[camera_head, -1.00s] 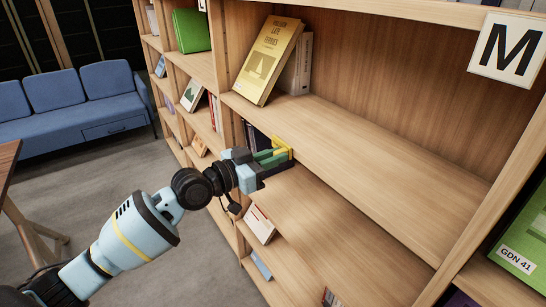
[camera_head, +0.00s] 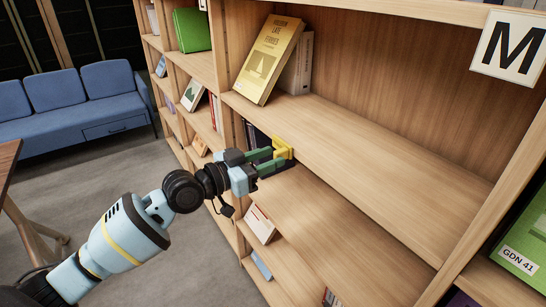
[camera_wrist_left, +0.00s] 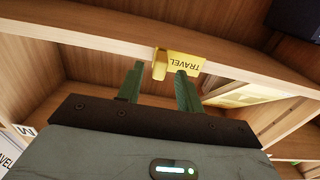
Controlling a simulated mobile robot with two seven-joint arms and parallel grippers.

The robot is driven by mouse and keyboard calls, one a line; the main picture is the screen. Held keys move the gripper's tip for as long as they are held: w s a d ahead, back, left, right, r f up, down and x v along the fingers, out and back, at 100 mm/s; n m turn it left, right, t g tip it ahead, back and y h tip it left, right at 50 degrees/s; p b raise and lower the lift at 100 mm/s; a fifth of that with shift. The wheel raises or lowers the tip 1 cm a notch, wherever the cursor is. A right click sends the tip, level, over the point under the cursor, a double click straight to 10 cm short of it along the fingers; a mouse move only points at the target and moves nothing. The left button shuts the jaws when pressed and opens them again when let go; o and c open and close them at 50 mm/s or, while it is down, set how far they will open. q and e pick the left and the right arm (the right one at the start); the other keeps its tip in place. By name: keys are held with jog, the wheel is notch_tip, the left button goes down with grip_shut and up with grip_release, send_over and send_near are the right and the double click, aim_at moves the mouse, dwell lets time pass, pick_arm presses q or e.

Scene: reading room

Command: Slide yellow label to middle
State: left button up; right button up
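The yellow label (camera_head: 283,149) sits on the front edge of the shelf board below the gold book. In the left wrist view the yellow label (camera_wrist_left: 184,66) reads TRAVEL upside down and has a yellow tab at its left end. My left gripper (camera_head: 277,158) is at the label, its green fingers pointing at the shelf edge. In the wrist view the left gripper (camera_wrist_left: 160,70) is open, with the tab in the gap between its fingertips. I cannot tell whether either finger touches it. My right gripper is out of view.
A gold book (camera_head: 268,60) leans on the shelf above, with bare board to its right. A white M sign (camera_head: 510,48) hangs at the upper right. Dark books (camera_head: 257,137) stand behind the gripper.

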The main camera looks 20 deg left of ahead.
pick_arm(q)
jog(key=v, duration=0.6)
jog(key=shift+b, duration=0.4)
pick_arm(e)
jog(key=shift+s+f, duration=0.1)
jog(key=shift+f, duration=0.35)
pick_arm(q)
jog(key=shift+s, duration=0.1)
